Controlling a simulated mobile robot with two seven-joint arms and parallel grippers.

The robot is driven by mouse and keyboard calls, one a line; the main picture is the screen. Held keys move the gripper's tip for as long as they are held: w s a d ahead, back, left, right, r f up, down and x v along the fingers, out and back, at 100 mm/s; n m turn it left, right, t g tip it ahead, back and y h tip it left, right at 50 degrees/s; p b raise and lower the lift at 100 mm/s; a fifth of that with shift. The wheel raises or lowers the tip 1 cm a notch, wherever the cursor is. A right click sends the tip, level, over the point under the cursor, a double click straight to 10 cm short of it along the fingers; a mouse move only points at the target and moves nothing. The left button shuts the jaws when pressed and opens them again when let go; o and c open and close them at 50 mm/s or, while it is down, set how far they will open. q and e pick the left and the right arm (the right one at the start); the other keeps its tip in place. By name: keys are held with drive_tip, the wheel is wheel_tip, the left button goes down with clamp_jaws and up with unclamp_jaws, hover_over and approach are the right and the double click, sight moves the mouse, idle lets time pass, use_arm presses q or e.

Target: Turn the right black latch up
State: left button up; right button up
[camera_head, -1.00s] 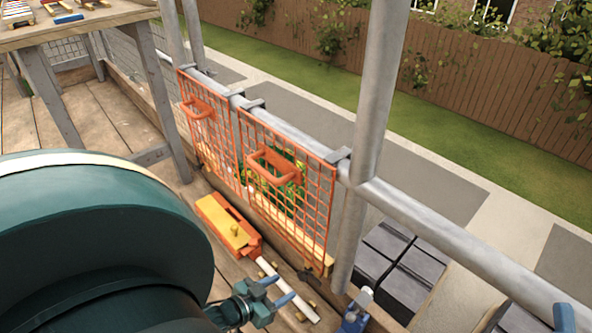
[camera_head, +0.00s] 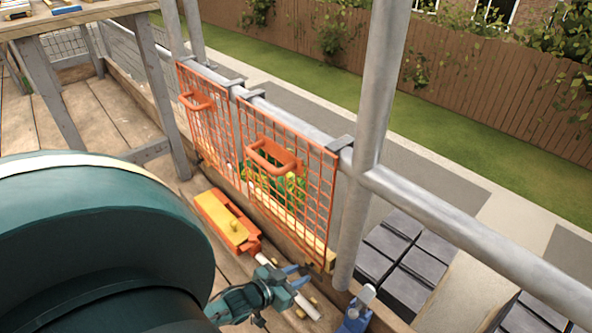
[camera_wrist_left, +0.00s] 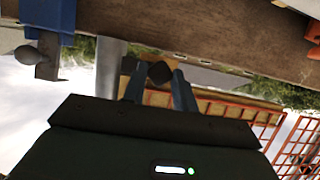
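The right black latch (camera_head: 309,266) is a small dark part at the foot of the right orange mesh gate (camera_head: 318,205), by the lower right corner. In the left wrist view the dark latch (camera_wrist_left: 160,72) shows between my finger tips. My left gripper (camera_head: 302,275) is open, with its two blue fingers reaching toward the latch. In the left wrist view, the fingers (camera_wrist_left: 159,88) stand apart on either side of it. I cannot tell whether they touch it. The latch's exact tilt is hard to see. A blue sliver at the bottom right corner may be my right gripper (camera_head: 574,328).
A left orange mesh gate (camera_head: 203,125) hangs beside the right one on the grey rail (camera_head: 440,217). An orange and yellow tool (camera_head: 228,220) lies on the planks. A blue clamp-like object (camera_head: 355,316) is close to the right. Dark blocks (camera_head: 393,240) lie beyond the post.

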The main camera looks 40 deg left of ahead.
use_arm(q)
drive_tip(key=c, duration=0.5)
